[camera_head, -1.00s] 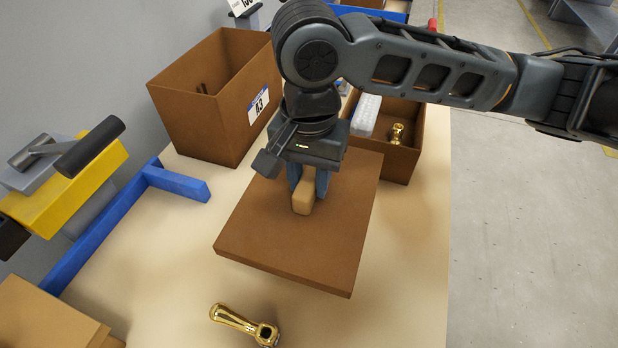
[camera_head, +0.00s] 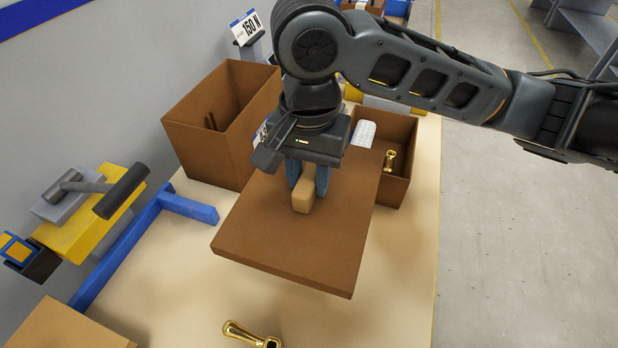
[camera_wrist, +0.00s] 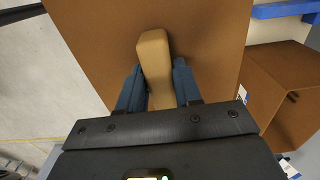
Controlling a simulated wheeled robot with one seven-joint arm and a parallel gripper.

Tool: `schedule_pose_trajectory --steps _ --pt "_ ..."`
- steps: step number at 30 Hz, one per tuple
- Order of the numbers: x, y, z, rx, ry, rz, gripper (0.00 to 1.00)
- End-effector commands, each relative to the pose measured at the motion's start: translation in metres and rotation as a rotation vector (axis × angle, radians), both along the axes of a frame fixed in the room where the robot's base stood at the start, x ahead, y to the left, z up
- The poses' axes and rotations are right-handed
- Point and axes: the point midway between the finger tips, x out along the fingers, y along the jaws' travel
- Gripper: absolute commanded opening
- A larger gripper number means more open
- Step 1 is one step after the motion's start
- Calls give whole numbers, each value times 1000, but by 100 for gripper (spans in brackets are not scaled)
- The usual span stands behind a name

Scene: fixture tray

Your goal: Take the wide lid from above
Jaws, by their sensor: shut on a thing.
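The wide lid (camera_head: 285,240) is a broad flat brown board with a tan block handle (camera_head: 302,201) on top. My gripper (camera_head: 307,188) comes down from above, with its two blue fingers shut on the handle, one on each side. In the wrist view the handle (camera_wrist: 155,65) sits between the fingers, and the lid (camera_wrist: 215,45) fills much of the picture. The lid looks held above the table; the size of the gap beneath it cannot be told.
A tall open brown box (camera_head: 205,135) stands behind on the left. A smaller open box (camera_head: 398,165) with a brass part and a white item is behind on the right. A brass part (camera_head: 250,335) lies in front. A blue frame (camera_head: 125,245) and yellow clamp (camera_head: 80,235) are left.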

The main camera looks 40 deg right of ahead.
Motion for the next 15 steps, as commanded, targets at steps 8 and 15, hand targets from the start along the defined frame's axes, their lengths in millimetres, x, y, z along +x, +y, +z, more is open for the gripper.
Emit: schedule_pose_trajectory --steps 8,15 --pt "0 0 30 -1 -2 1 1" --pt "0 0 55 -2 -2 2 1"
